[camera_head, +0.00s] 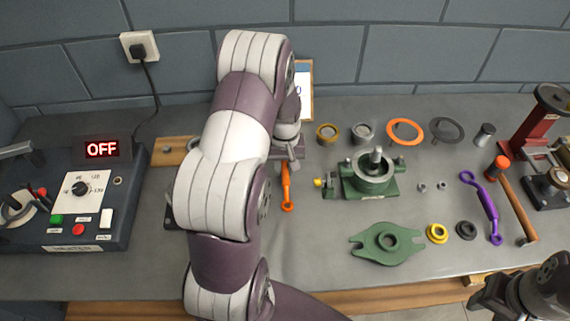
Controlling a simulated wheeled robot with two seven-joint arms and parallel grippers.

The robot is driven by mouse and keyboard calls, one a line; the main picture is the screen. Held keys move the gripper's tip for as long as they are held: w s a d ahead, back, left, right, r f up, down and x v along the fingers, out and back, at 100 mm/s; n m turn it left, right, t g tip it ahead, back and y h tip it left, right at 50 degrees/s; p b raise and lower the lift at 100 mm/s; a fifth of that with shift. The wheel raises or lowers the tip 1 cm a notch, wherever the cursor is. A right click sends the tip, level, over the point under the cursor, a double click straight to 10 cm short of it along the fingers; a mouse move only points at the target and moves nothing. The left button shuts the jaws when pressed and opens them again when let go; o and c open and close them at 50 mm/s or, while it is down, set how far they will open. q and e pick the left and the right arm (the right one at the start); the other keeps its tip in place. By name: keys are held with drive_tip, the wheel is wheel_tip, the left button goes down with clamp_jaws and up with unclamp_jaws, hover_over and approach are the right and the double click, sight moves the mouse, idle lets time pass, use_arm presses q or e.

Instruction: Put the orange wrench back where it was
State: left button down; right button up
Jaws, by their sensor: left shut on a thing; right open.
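The orange wrench (287,189) is near the middle of the bench, its lower ring end pointing toward the front edge. My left gripper (288,158) is at its upper end and shut on it; my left arm and the gripper hide the wrench's top. I cannot tell whether the wrench touches the bench. My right gripper (488,302) is at the lower right corner, partly cut off, open and away from the bench objects.
A green casing (368,178) and a green flange (386,243) stand right of the wrench. A purple wrench (483,205) and a hammer (517,208) lie further right. The heater box (85,240) reading OFF is at the left. Bare bench shows below the orange wrench.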

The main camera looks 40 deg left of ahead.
use_arm(q)
drive_tip(key=shift+w, duration=0.15)
drive_tip(key=shift+f, duration=0.15)
drive_tip(key=c, duration=0.9)
unclamp_jaws()
wheel_tip(320, 180, up, 12)
drive_tip(key=b, duration=0.1)
drive_tip(key=s+d+m, duration=0.2)
drive_tip(key=s+d, duration=0.1)
drive_tip(key=d, duration=0.2)
drive_tip(key=s+d+f+m+t, duration=0.1)
drive_tip(key=s+d+m, duration=0.2)
drive_tip(key=s+d, duration=0.1)
drive_tip(key=s+d+m, duration=0.3)
drive_tip(key=s+d, duration=0.1)
drive_tip(key=d, duration=0.2)
drive_tip(key=shift+d+f, duration=0.25)
drive_tip(key=shift+d, duration=0.05)
